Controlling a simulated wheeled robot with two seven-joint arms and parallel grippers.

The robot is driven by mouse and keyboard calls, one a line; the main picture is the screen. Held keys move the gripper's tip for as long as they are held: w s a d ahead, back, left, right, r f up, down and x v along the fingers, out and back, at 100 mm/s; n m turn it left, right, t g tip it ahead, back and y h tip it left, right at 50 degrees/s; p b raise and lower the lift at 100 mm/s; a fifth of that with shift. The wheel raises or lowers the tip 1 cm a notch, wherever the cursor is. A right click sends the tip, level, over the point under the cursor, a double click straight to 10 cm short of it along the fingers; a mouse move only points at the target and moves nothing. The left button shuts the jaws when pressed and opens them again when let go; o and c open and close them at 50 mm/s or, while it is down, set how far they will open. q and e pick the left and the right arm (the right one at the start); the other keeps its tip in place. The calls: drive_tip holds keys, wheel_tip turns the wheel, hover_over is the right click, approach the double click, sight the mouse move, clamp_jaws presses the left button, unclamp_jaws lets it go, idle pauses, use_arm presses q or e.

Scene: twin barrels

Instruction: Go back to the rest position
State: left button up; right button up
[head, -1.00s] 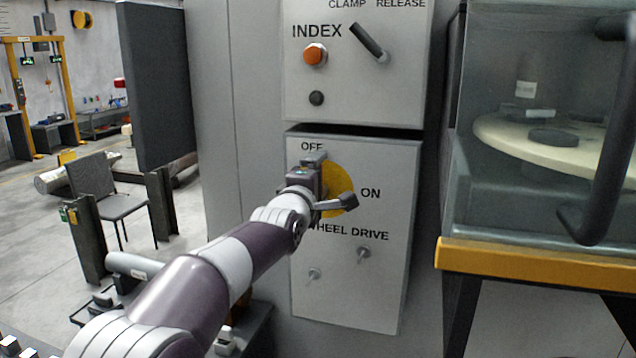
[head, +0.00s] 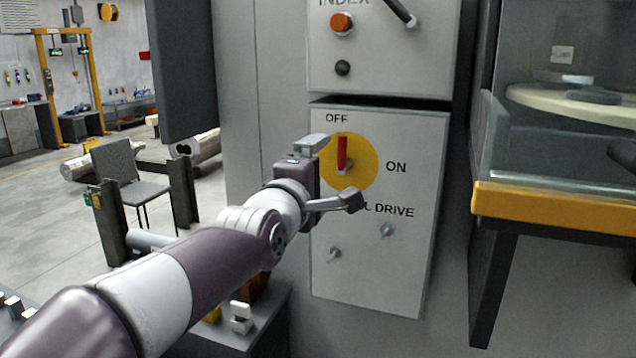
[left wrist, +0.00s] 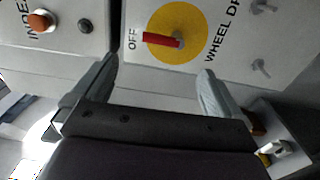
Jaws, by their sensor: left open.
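My left gripper (head: 332,172) is in front of the wheel drive panel (head: 410,255), open and empty. Its two fingers also show spread apart in the left wrist view (left wrist: 155,85). The red switch handle (head: 342,153) stands upright on its yellow disc (head: 368,165), pointing to OFF. In the left wrist view the red handle (left wrist: 160,40) lies beyond the fingers, apart from them. My left arm comes in from the lower left and hides part of the WHEEL DRIVE label. My right gripper is not in view.
An upper panel has an orange button (head: 341,23) and a black knob (head: 342,68). A glass-sided cabinet with a yellow edge (head: 560,203) stands to the right. A chair (head: 125,180) and a dark upright panel (head: 183,70) are at the left.

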use_arm(q)
drive_tip(key=s+a+f+m+g+y+p, duration=0.1)
drive_tip(key=s+a+f+m+g, duration=0.2)
drive_tip(key=f, duration=0.5)
drive_tip(key=s+a+f+m+g+y+p, duration=0.1)
drive_tip(key=s+f+m+g, duration=0.15)
drive_tip(key=f+m, duration=0.4)
drive_tip(key=s+a+f+m+g+y+p, duration=0.1)
drive_tip(key=s+a+f+m+g, duration=0.15)
drive_tip(key=f, duration=0.65)
drive_tip(key=s+a+f+m+g+y+p, duration=0.1)
drive_tip(key=s+a+f+g, duration=0.3)
drive_tip(key=s, duration=0.4)
drive_tip(key=s+a+f+m+g+y+p, duration=0.1)
drive_tip(key=s+a+f+g+p, duration=0.3)
drive_tip(key=s, duration=0.5)
drive_tip(key=shift+s+a+f+m+y, duration=0.2)
drive_tip(key=shift+a+f+m+y, duration=0.1)
drive_tip(key=shift+a+f+m, duration=0.25)
